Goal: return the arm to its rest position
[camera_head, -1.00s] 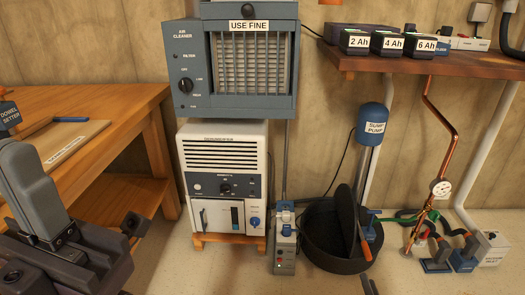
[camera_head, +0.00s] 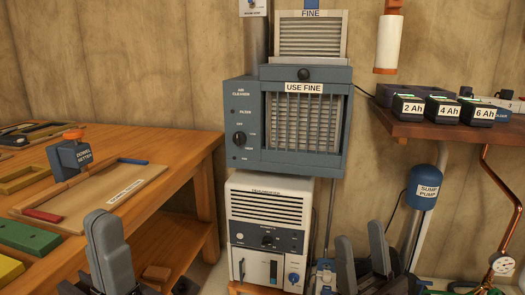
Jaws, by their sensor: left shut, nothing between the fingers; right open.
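My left gripper (camera_head: 103,226) is at the lower left of the head view, in front of the wooden bench. Its grey fingers are together and hold nothing. My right gripper (camera_head: 361,240) is at the bottom, right of centre, with its two dark fingers apart and nothing seen between them. It appears in front of the floor area right of the white dehumidifier. Both grippers point upward in the picture, and much of both arms is below the frame.
The wooden bench (camera_head: 190,150) at left bears a board, a dowel setter (camera_head: 70,158) and coloured pieces. A blue air cleaner (camera_head: 243,118) sits above the white dehumidifier (camera_head: 265,215). A shelf (camera_head: 400,125) with battery packs and a sump pump (camera_head: 421,188) are at right.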

